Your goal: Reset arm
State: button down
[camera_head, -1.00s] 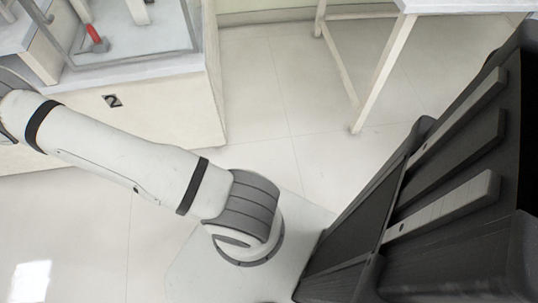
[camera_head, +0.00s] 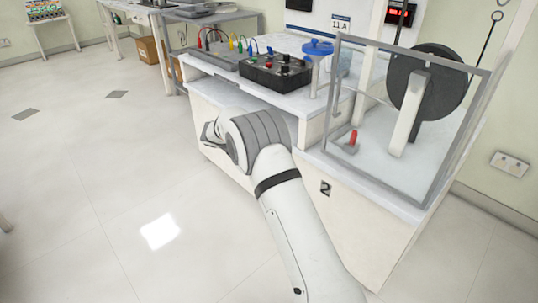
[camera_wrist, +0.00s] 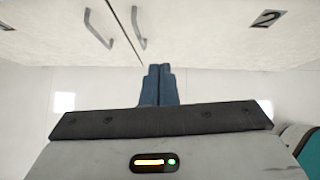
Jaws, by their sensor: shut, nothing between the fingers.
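My arm reaches up from the bottom of the head view toward the front of a white cabinet bench (camera_head: 360,235) marked 2. Its bent joint is near the bench's left corner, and the gripper is hidden in that view. In the wrist view my gripper (camera_wrist: 158,70) is shut, its two blue fingers side by side with nothing between them. It points at the white cabinet front with two grey handles (camera_wrist: 139,28). I cannot tell the exact distance between the fingertips and the cabinet.
The bench carries a black control box (camera_head: 275,72), a blue handwheel (camera_head: 317,47), and a framed guard (camera_head: 385,185) around a dark wheel (camera_head: 425,85) and a red handle (camera_head: 351,141). Another table (camera_head: 50,27) stands far left. The floor (camera_head: 90,210) at left is clear.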

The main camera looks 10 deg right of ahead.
notch_tip(320, 180, up, 22)
jog(key=d+n+t+y+p, duration=0.1)
jog(key=n+t+y+p, duration=0.2)
jog(key=n+t+p, duration=0.5)
jog(key=s+r+n+g+y+p, duration=0.1)
jog(key=s+r+n+y+p, duration=0.2)
jog(key=s+r+n, duration=0.35)
jog(key=s+r+n+g+y+p, duration=0.1)
jog(key=s+r+n+y+p, duration=0.15)
jog(key=r+n, duration=0.7)
jog(key=s+d+n+g+p, duration=0.3)
jog(key=s+n, duration=0.4)
jog(key=s, duration=0.6)
jog(key=s+d+r+n+g+h+p, duration=0.1)
jog(key=s+d+n+g+p, duration=0.2)
jog(key=s+n, duration=0.4)
jog(key=s+d+r+n+g+h+p, duration=0.1)
jog(key=s+d+n+g+p, duration=0.2)
jog(key=s, duration=1.5)
jog(key=d+n+p, duration=0.1)
jog(key=d+n, duration=0.1)
jog(key=n, duration=0.2)
jog(key=shift+s+d+g+p, duration=0.3)
jog(key=shift+s+d+p, duration=0.05)
jog(key=shift+d+p, duration=0.05)
